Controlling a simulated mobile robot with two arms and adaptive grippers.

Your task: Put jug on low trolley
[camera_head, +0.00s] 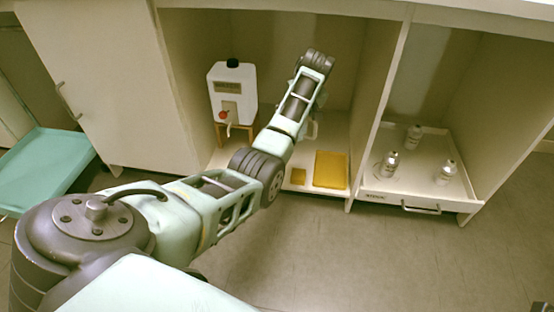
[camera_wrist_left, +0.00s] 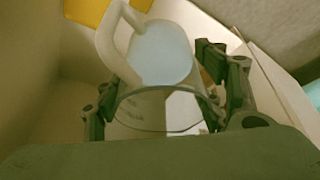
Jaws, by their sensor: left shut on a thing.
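A pale jug (camera_wrist_left: 153,108) with a looped handle and an open, light-blue mouth fills the middle of the left wrist view. My left gripper (camera_wrist_left: 165,100) has a dark finger on each side of the jug and is shut on it. In the head view my left arm reaches into the open cabinet bay and hides the gripper and most of the jug. A small pale loop beside the arm looks like the jug's handle (camera_head: 313,130). A low teal trolley top (camera_head: 45,168) stands at the far left. My right gripper is not in view.
A white canister (camera_head: 232,88) with a red tap stands on a wooden stand left of my arm. A yellow mat (camera_head: 331,170) lies on the bay floor. Several small bottles stand on a pull-out tray (camera_head: 420,193) at right. A closed cabinet door (camera_head: 98,75) lies between trolley and bay.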

